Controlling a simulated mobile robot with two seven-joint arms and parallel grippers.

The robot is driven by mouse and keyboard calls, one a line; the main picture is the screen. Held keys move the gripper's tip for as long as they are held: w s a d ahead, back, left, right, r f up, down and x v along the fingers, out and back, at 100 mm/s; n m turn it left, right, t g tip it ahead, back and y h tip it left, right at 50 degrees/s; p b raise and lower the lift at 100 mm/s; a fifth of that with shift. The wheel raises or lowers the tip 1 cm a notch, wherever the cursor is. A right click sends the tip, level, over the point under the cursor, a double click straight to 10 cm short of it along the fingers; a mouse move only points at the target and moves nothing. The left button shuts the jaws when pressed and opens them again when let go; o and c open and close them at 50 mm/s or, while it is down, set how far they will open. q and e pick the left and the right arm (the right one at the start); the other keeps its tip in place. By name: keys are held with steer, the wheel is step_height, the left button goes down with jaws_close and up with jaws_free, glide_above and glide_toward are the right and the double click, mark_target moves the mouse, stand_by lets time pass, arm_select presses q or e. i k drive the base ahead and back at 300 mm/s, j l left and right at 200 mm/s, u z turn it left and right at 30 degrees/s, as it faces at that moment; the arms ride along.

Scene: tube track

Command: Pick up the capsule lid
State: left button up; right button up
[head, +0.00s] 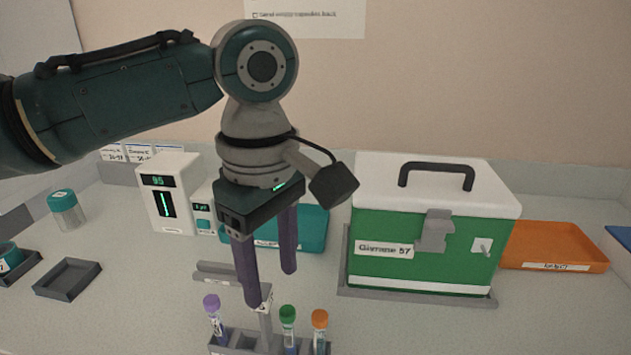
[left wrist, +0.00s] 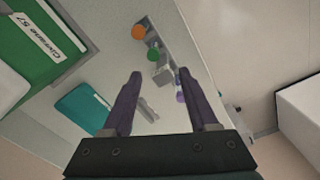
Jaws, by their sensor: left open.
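A clear jar (head: 66,214) with a teal lid (head: 62,198) stands upright at the left of the counter. Another teal round piece (head: 9,257) sits in a dark tray at the far left edge, partly cut off; I cannot tell whether it is a loose lid or a closed capsule. My left gripper (head: 270,288) is open and empty, fingers pointing down over the back of the tube rack, well to the right of both teal pieces. In the left wrist view its fingers (left wrist: 160,73) are apart, and no teal lid shows. My right gripper is not in view.
The grey rack (head: 246,343) holds tubes with purple, green and orange caps, close to my fingers. A green cooler box (head: 420,250) with a white lid stands right. An orange tray (head: 556,248), a teal tray (head: 313,232) and a display device (head: 166,200) stand behind. An empty dark tray (head: 68,279) lies left.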

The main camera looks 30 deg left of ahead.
mark_target(64, 204)
steer(key=u, duration=2.6)
